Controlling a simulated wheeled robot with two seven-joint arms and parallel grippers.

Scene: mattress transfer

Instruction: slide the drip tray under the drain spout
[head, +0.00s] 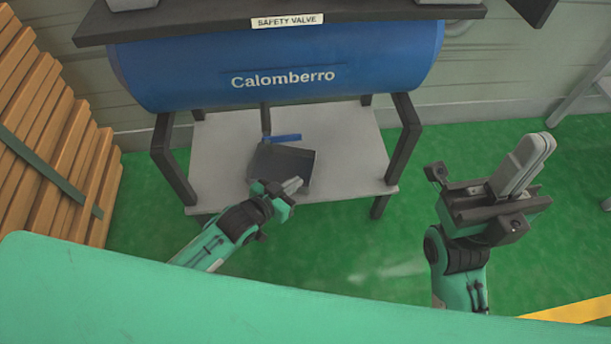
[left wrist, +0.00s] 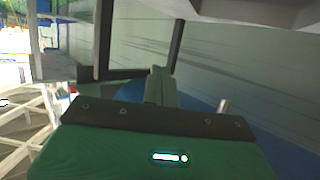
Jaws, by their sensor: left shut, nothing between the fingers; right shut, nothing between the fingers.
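The dark grey drip tray (head: 290,160) lies on the pale shelf (head: 345,150) below the blue tank. The dark drain spout (head: 264,118) hangs down from the tank, with a blue valve lever (head: 284,138) near its lower end. In the picture the spout's end is at the tray's far left edge; I cannot tell how much of the tray is beneath it. My left gripper (head: 295,184) is shut and empty at the tray's near edge; contact is unclear. Its fingers also show in the left wrist view (left wrist: 160,85). My right gripper (head: 530,158) is shut and empty, raised at the right, away from the tray.
The blue tank (head: 200,75) sits above the shelf in a dark frame with legs (head: 172,160) at both sides. Stacked wooden slats (head: 50,130) stand at the left. A teal surface (head: 200,310) fills the foreground. Green floor (head: 360,240) is clear between the arms.

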